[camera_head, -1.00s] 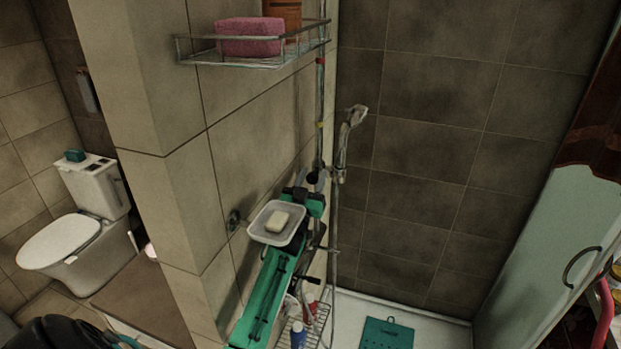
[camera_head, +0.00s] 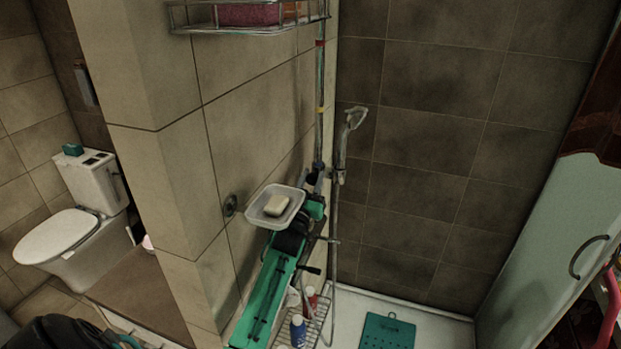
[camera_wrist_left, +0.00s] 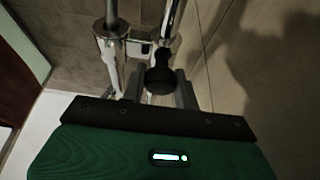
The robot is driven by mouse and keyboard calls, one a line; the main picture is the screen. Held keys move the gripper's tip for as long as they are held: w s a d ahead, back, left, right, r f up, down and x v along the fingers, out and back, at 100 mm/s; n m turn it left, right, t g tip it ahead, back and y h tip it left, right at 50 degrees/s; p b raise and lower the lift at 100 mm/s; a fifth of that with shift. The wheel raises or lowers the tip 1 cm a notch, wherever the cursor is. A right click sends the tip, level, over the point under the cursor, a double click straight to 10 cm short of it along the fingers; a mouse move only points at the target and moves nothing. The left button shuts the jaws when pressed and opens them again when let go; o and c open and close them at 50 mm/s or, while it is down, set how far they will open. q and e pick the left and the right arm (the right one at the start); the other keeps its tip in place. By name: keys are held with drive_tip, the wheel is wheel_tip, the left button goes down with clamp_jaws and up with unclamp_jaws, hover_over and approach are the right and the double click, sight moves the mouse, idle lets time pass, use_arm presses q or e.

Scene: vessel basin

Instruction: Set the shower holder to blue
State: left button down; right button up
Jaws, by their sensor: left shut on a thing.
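The shower holder (camera_head: 339,177) is a chrome clamp on the vertical rail (camera_head: 320,75) and carries the hand shower (camera_head: 350,128). The rail has a red band near the top and a yellow band lower down; the holder is well below the yellow one. A bluish patch shows just above my gripper, but I cannot tell whether it is a band. My left gripper (camera_head: 315,182) is at the holder, shut on its black knob. The knob (camera_wrist_left: 160,78) shows between the fingers in the left wrist view. My right gripper is out of view.
A white soap dish (camera_head: 256,217) with soap (camera_head: 277,205) hangs close over my left arm. A wire shelf (camera_head: 240,28) is above, and bottles (camera_head: 298,332) stand on a lower rack. A teal mat (camera_head: 388,330) lies on the shower floor. A pale door (camera_head: 550,235) stands right.

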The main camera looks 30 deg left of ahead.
use_arm(q)
drive_tip(key=shift+f, duration=0.6)
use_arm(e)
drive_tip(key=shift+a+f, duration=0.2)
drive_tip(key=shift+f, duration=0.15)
use_arm(q)
drive_tip(key=shift+r, duration=0.1)
drive_tip(key=c, duration=1.1)
unclamp_jaws()
drive_tip(key=shift+r, duration=0.1)
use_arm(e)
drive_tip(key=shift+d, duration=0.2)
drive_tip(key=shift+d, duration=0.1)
use_arm(q)
drive_tip(key=shift+r, duration=0.1)
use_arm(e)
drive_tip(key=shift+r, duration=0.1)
